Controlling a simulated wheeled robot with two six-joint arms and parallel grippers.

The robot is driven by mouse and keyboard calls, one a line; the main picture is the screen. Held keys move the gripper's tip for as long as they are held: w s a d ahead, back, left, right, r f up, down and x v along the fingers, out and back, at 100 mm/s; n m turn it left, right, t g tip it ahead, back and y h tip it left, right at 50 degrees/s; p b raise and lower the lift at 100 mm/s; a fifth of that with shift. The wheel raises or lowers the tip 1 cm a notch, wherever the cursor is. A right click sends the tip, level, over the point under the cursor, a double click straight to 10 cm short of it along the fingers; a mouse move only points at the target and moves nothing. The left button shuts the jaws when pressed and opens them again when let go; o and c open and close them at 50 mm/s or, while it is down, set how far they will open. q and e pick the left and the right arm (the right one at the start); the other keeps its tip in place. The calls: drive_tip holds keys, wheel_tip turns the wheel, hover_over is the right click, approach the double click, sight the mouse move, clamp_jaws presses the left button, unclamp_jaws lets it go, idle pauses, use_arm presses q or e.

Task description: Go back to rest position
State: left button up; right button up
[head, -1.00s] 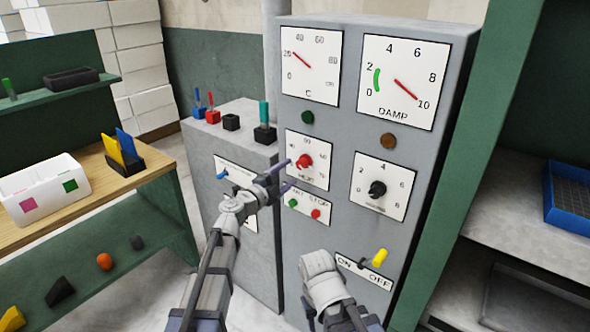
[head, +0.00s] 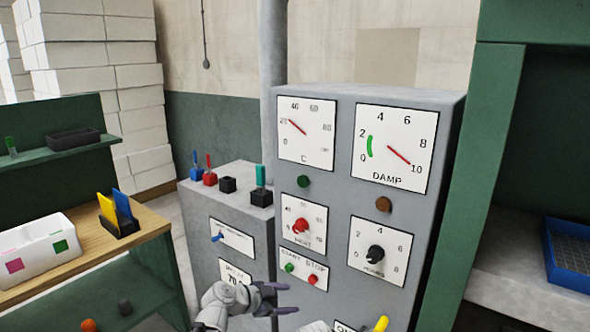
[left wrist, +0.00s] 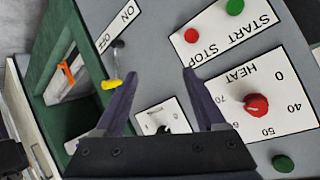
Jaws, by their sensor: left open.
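My left gripper (head: 284,298) is open and empty at the bottom of the head view, in front of the grey press panel (head: 341,262) and just below the START/STOP plate (head: 303,271). Its two dark fingers (left wrist: 160,80) stand apart in the left wrist view with nothing between them. The red HEAT knob (head: 301,226) also shows in the left wrist view (left wrist: 256,104), to the right of the fingers. A small pale piece of my right arm shows at the bottom edge of the head view. My right gripper is out of sight.
A yellow-tipped lever (head: 381,324) sticks out low on the panel. A lower grey cabinet (head: 199,240) with small levers on top stands left of it. A wooden bench (head: 150,222) is at the left. A green shelf frame (head: 487,135) and blue tray (head: 568,277) are at the right.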

use_arm(q)
drive_tip(key=s+a+f+n+g+y, duration=0.3)
drive_tip(key=s+a+f+n+y, duration=0.2)
drive_tip(key=s+a+n, duration=0.3)
drive_tip(key=s+a+f+n+g+y, duration=0.45)
drive_tip(key=s+a+n, duration=0.2)
drive_tip(key=s, duration=0.25)
drive_tip(key=s+d+m, duration=0.3)
drive_tip(key=s+d, duration=0.2)
drive_tip(key=d, duration=0.6)
drive_tip(key=shift+s+f+y, duration=0.35)
drive_tip(key=shift+f, duration=0.05)
drive_tip(key=shift+d, duration=0.15)
